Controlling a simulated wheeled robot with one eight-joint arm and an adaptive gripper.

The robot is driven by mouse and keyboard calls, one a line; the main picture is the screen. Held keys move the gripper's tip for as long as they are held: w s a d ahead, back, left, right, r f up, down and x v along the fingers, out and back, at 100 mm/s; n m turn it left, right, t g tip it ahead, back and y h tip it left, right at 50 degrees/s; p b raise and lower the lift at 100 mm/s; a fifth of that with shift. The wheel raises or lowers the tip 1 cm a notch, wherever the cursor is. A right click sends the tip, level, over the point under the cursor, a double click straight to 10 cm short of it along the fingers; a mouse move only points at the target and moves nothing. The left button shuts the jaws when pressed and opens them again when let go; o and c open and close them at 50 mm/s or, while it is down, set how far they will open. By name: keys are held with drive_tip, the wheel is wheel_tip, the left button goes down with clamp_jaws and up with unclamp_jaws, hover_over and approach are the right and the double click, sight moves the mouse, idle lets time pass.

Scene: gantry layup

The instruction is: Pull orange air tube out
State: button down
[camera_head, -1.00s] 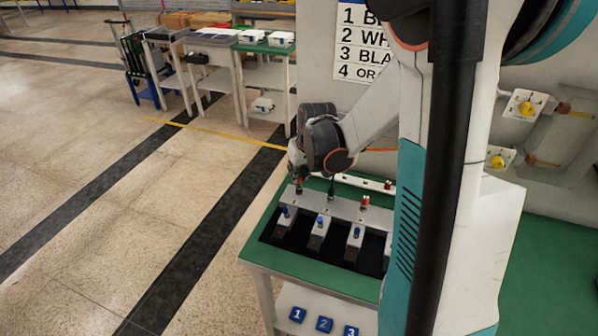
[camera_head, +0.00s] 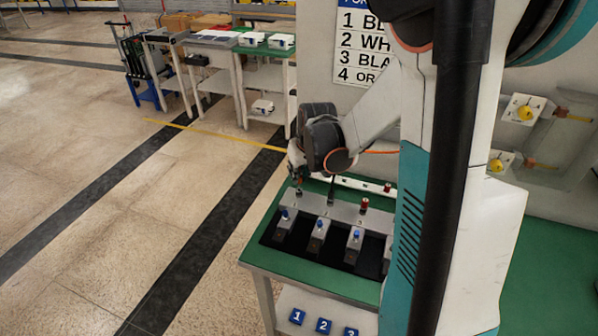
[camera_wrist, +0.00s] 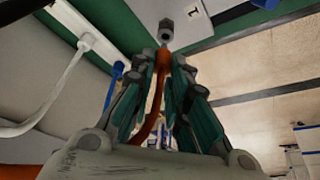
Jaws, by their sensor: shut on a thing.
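In the wrist view my gripper (camera_wrist: 163,75) is shut on the orange air tube (camera_wrist: 159,88). The tube runs down between the fingers and curves toward the palm. Its orange end shows at the fingertips, just short of a grey fitting (camera_wrist: 166,25) whose dark opening is visible; a small gap seems to lie between them. In the head view my gripper (camera_head: 298,176) is above the left end of the grey manifold block (camera_head: 335,208), near the fitting at position 1 (camera_head: 299,192). The tube in the jaws is too small to make out there.
The green-topped bench (camera_head: 300,283) carries the manifold, with several blue-knobbed valves in front and a red fitting (camera_head: 364,204) farther right. A white cable (camera_wrist: 50,108) and a blue part (camera_wrist: 116,80) lie left of the fingers in the wrist view. Open floor lies left.

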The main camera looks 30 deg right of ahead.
drive_tip(key=shift+r+p, duration=1.15)
drive_tip(key=shift+r, duration=0.6)
